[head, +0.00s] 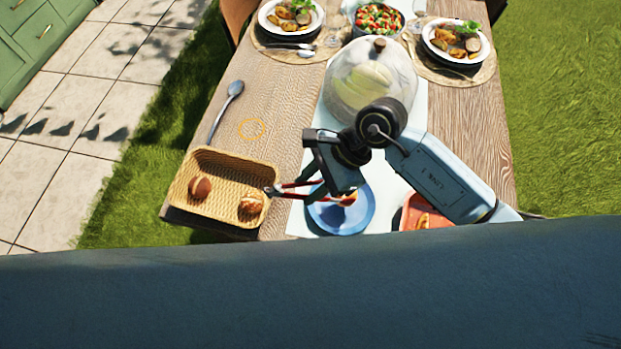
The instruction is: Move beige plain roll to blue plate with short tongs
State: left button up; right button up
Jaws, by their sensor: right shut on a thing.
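My right gripper (326,181) is shut on the short tongs (292,186), which have red parts and point left. The dark tips of the tongs are at the right rim of a wicker basket (228,166); I cannot tell whether they touch it. A brown roll (201,187) lies in the left of the basket, and a roll with pale marks (251,204) lies in its right corner, just below the tips. The blue plate (341,219) is under my right gripper, partly hidden by it. A small brownish thing (348,199) shows on the plate. My left gripper is not in view.
A glass dome (370,80) stands behind my right arm. A ladle-like spoon (225,110) lies behind the basket. An orange dish (425,213) is right of the plate. Two served plates and a salad bowl (378,19) stand at the back. The left table middle is clear.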

jog(key=shift+f+b, duration=0.55)
jog(key=shift+f, duration=0.6)
jog(key=o, duration=0.6)
jog(key=shift+c, duration=0.7)
notch_tip(320, 180, up, 10)
jog(key=p, duration=0.6)
jog(key=shift+p, duration=0.35)
